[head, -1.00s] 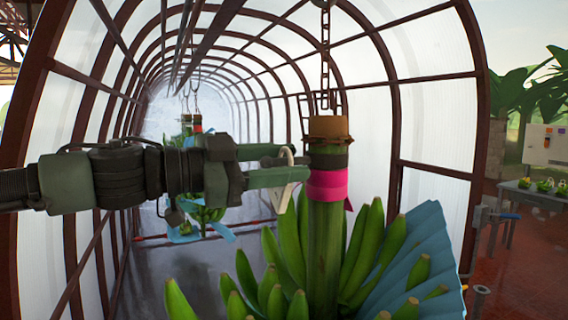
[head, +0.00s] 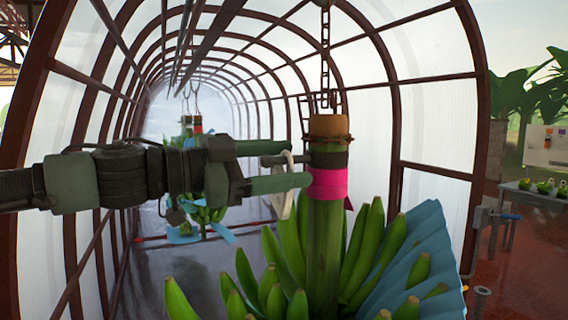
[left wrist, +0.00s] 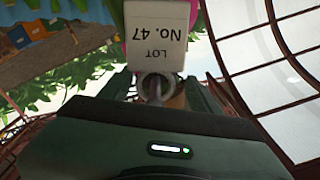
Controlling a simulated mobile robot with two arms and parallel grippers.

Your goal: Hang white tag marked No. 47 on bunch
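The bunch hangs upright by its thick green stem (head: 324,245), with a pink ribbon (head: 327,184) and a dark band (head: 328,160) near its top. A short dark peg (head: 271,161) sticks out left beside the band. The white tag (head: 284,204) hangs by its pale loop at this peg, left of the stem. In the left wrist view the tag (left wrist: 157,35) reads "LOT No. 47", upside down, with its ring around a grey pin. My left gripper (head: 285,165) is open, its fingers above and below the peg, apart from each other. My right gripper is out of view.
Green bananas (head: 290,240) and a blue sheet (head: 425,255) surround the lower stem. A chain (head: 325,60) holds the bunch from above. Another bunch (head: 205,205) hangs farther back in the tunnel. A table (head: 540,196) stands at the right.

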